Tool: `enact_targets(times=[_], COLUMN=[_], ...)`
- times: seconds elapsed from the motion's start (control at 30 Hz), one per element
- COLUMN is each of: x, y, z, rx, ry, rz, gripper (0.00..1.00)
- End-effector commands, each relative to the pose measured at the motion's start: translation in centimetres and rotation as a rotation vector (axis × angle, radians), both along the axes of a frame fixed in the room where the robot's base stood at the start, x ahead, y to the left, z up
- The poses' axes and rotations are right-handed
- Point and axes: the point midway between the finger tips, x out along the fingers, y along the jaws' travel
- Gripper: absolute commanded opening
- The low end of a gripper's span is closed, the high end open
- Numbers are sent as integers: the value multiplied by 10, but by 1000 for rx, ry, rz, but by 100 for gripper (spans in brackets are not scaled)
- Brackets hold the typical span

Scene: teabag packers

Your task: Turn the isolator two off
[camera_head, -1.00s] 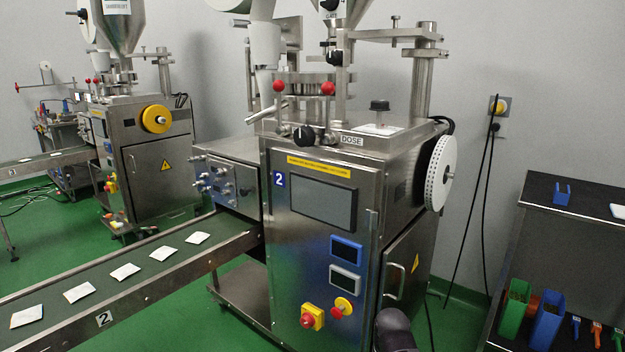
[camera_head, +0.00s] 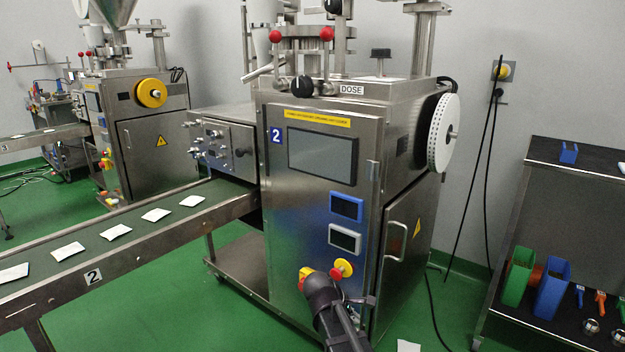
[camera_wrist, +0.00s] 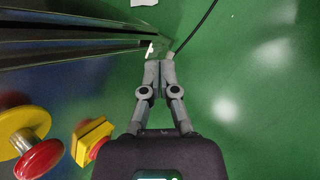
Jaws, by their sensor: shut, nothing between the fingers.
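Machine two (camera_head: 300,215), a steel cabinet with a blue "2" label, stands in the centre of the head view. Low on its front is a square yellow switch with a red knob (camera_head: 304,276), partly covered by my arm. A round yellow disc with a red button (camera_head: 343,267) sits just right of it. In the wrist view, the square switch (camera_wrist: 92,138) and the round one (camera_wrist: 38,157) are at lower left. My gripper (camera_wrist: 160,68) is shut and empty, apart from both, with green floor beyond its fingertips. The knob's position is unclear.
A conveyor (camera_head: 120,245) with several white bags runs left. A door handle (camera_head: 391,252) sticks out at the cabinet's right. A yellow wall switch (camera_head: 502,71) and cables are behind. The floor in front is green.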

Motion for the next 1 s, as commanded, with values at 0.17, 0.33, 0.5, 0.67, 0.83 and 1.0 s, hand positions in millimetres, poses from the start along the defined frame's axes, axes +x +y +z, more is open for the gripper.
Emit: enact_targets(times=[0.17, 0.33, 0.5, 0.67, 0.83, 1.0], x=[37, 65, 87, 99, 104, 105], y=[39, 80, 128, 168, 195, 203], z=[-15, -18, -17, -13, -8, -5], rx=[-239, -486, -748, -958, -1097, -1143], ry=[90, 197, 319, 428, 504, 531], rz=[300, 553, 767, 903, 975, 997], gripper=[0, 0, 0, 0, 0, 0])
